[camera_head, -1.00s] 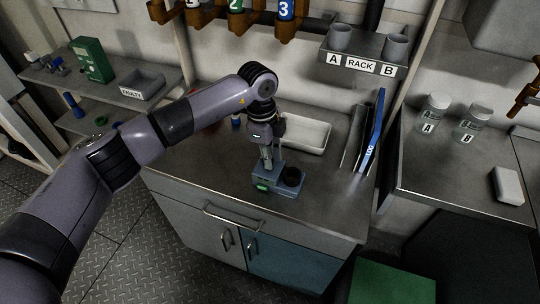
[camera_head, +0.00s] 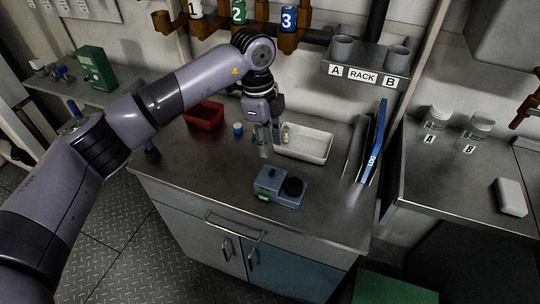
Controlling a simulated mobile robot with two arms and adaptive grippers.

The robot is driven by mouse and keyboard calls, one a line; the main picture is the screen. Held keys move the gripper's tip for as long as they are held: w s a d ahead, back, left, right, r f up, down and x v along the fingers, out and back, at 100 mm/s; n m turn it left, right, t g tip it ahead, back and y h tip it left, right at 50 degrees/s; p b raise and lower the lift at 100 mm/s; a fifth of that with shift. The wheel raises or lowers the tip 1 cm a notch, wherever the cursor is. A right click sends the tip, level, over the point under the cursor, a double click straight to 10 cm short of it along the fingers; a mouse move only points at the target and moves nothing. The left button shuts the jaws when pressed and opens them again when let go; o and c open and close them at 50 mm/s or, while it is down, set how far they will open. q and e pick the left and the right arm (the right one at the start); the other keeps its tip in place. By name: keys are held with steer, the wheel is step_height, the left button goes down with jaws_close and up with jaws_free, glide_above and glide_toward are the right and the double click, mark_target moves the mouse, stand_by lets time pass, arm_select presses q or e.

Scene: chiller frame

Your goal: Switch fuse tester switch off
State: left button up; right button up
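The fuse tester (camera_head: 285,198) is a small blue-grey box on the metal worktop, with a black round part (camera_head: 293,187) on its right side. A small dark raised part (camera_head: 269,173) is on its top left, and a green patch (camera_head: 263,198) shows on its front. The switch position is too small to read. My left gripper (camera_head: 264,152) points down behind the tester, apart from it, just left of the white tray. Its fingers are small and partly merged, so I cannot tell whether they are open or shut. My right gripper is not in view.
A white tray (camera_head: 318,157), a red bin (camera_head: 190,118) and a small blue-capped item (camera_head: 238,130) are behind the tester. Folders (camera_head: 373,145) stand at the right. A rack (camera_head: 368,67) hangs above. The worktop's front is clear.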

arm_select(q)
steer(key=shift+a+r, duration=0.2)
steer(key=shift+r, duration=1.35)
step_height(320, 180, up, 5)
steer(key=y, duration=0.1)
glide_above(273, 170)
step_height(273, 170, down, 16)
steer(key=shift+a+f+p, duration=0.1)
steer(key=shift+f+p, duration=0.05)
steer(key=shift+p, duration=1.05)
steer(key=shift+f, duration=0.45)
jaws_close()
